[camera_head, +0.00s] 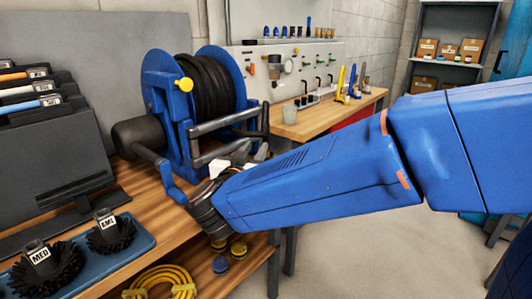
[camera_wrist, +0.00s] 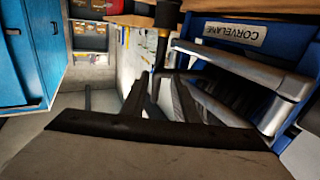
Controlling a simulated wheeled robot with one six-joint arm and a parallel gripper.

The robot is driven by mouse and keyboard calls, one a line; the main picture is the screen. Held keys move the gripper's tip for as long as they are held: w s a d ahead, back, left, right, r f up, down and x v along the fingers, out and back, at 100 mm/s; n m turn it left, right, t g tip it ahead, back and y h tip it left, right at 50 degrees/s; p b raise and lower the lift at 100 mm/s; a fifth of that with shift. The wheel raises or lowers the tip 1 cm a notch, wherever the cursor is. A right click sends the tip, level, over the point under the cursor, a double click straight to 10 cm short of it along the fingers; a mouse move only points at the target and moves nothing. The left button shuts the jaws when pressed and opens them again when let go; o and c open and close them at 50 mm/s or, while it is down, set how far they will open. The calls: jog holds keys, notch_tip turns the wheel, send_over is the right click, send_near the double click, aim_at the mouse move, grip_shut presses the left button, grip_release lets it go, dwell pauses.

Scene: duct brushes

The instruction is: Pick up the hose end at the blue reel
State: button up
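The blue reel (camera_head: 185,105) stands on the wooden bench at the left, wound with black hose (camera_head: 210,88). In the wrist view its blue frame with a pale name label (camera_wrist: 243,34) fills the right side. A dark upright piece with a brass-coloured part (camera_wrist: 163,17), seemingly the hose end, shows just beyond my fingertips. My gripper (camera_wrist: 165,80) has its dark fingers apart, with the dark piece between or just past their tips; contact is unclear. In the head view my wrist is at the reel's front, beside its grey arms, and hides most of the gripper.
Brushes sit in a blue tray (camera_head: 135,250) at front left. A yellow coiled hose (camera_head: 160,283) lies on the lower shelf. Behind is a second bench (camera_head: 320,118) with tools and a pegboard. A grey shelf with boxes (camera_head: 452,48) stands at the back. The floor at right is clear.

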jog(key=w+d, duration=0.3)
jog(key=w, duration=1.2)
jog(key=shift+w+r, duration=0.2)
jog(key=shift+w, duration=0.2)
jog(key=shift+d, duration=0.1)
jog(key=shift+c, duration=0.7)
grip_shut()
